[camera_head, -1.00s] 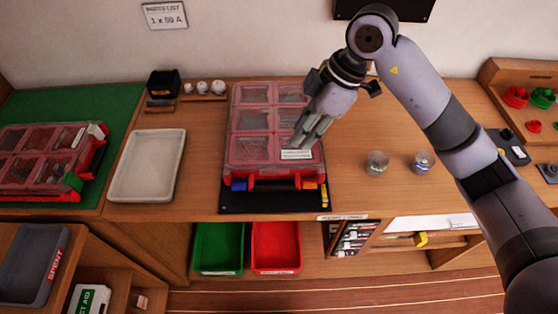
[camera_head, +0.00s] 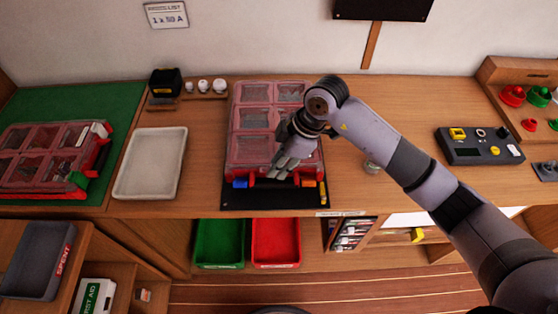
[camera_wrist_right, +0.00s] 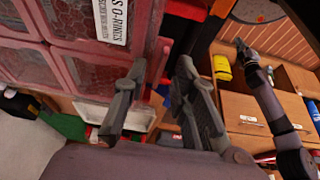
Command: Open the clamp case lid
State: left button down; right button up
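A red case (camera_head: 233,165) with a clear pinkish compartment lid lies shut on a black mat (camera_head: 262,196) at the counter's middle. Its front has a blue latch (camera_head: 240,184) and an orange latch (camera_head: 308,183). My right gripper (camera_head: 283,172) is over the case's front edge, between the latches. In the right wrist view the fingers (camera_wrist_right: 158,72) are apart and empty, close to the lid's front edge (camera_wrist_right: 155,62); contact cannot be told.
A white tray (camera_head: 120,180) lies left of the case; a second red case (camera_head: 45,160) rests on the green mat. A glass jar (camera_head: 371,167) is near my right arm. Green (camera_head: 219,243) and red bins (camera_head: 276,243) sit below the counter.

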jog(key=shift+c, duration=0.5)
grip_shut()
